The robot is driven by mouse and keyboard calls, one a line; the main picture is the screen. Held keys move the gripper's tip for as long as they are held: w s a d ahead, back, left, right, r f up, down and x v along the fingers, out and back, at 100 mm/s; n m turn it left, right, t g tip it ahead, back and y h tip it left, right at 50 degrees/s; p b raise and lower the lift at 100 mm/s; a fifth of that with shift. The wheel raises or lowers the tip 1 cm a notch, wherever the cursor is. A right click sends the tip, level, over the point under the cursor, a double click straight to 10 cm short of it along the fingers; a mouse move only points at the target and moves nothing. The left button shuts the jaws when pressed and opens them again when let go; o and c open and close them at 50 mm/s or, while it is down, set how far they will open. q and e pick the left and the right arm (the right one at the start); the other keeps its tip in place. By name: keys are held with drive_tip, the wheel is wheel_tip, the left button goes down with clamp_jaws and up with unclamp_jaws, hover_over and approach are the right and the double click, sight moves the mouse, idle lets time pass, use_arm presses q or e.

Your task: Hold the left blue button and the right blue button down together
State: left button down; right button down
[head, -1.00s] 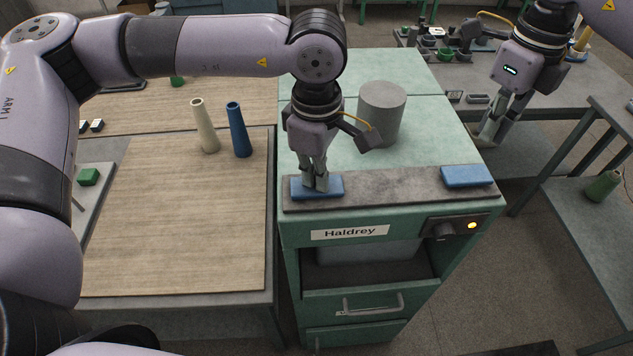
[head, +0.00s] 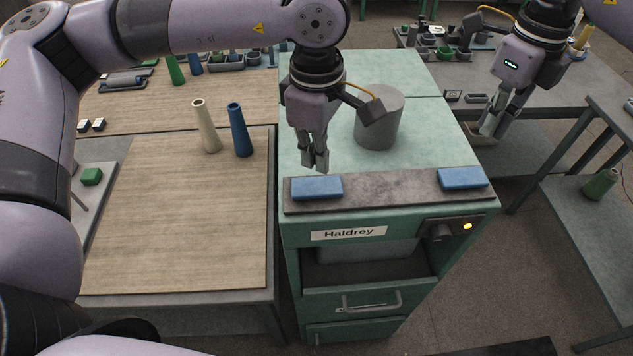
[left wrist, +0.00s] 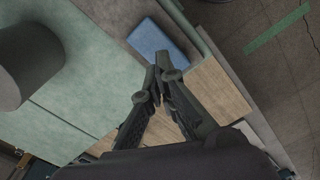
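The left blue button (head: 317,187) and the right blue button (head: 463,178) sit at the two ends of a grey bar (head: 390,188) on the green machine labelled Haldrey. My left gripper (head: 318,170) hangs just above and behind the left button, apart from it, with its fingertips together and nothing between them. In the left wrist view a blue button (left wrist: 160,45) lies beyond the closed fingertips (left wrist: 156,68). My right gripper (head: 488,132) hangs to the right of the machine top, well behind the right button, and its fingers look close together.
A grey cylinder (head: 379,118) stands on the machine top behind the bar. An amber lamp (head: 467,226) glows on the machine's front. A cream cone (head: 205,126) and a blue cone (head: 239,130) stand on the wooden table to the left.

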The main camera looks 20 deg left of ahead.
use_arm(q)
drive_tip(key=shift+r+p, duration=0.6)
drive_tip(key=shift+r, duration=1.1)
